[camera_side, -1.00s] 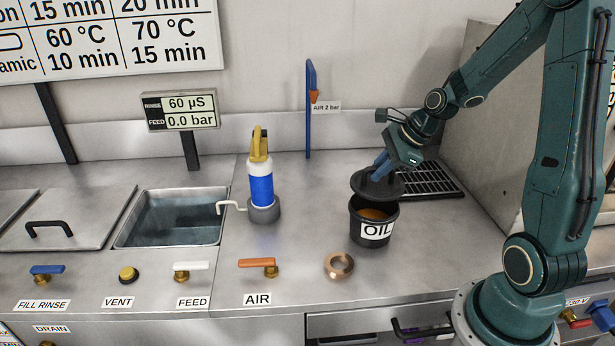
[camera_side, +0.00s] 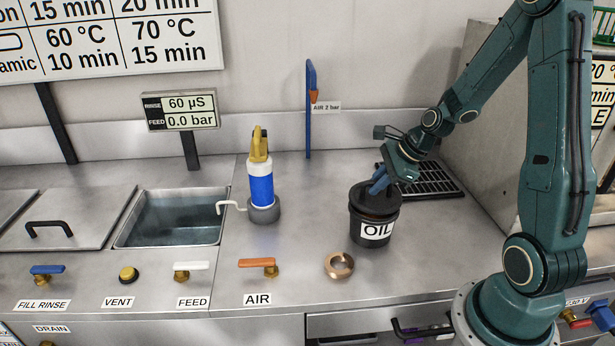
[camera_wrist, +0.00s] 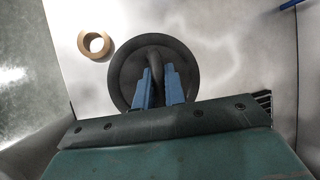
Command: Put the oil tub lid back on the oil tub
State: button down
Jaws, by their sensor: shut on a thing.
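The black oil tub (camera_side: 377,232) with its white OIL label stands upright on the steel bench. The dark round oil tub lid (camera_side: 372,205) is at the tub's mouth in the side view; a thin brownish strip shows below its edge, so I cannot tell whether it is fully seated. In the wrist view the lid (camera_wrist: 125,75) fills the middle and hides the tub. My gripper (camera_side: 378,184) is above the lid, its blue fingers (camera_wrist: 159,88) shut on the lid's curved handle (camera_wrist: 155,60).
A copper-coloured ring (camera_side: 339,266) lies on the bench left of and in front of the tub. A blue and white bottle (camera_side: 260,186) stands further left, beside the open basin (camera_side: 172,222). A black grate (camera_side: 432,180) is behind the tub. Bench between bottle and tub is clear.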

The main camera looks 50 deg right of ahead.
jog(key=shift+f, duration=0.6)
jog(key=c, duration=1.5)
grip_release()
jog(key=shift+r, duration=0.1)
jog(key=shift+r, duration=0.65)
jog(key=v, duration=1.2)
jog(key=shift+f, duration=0.1)
jog(key=shift+a, duration=0.1)
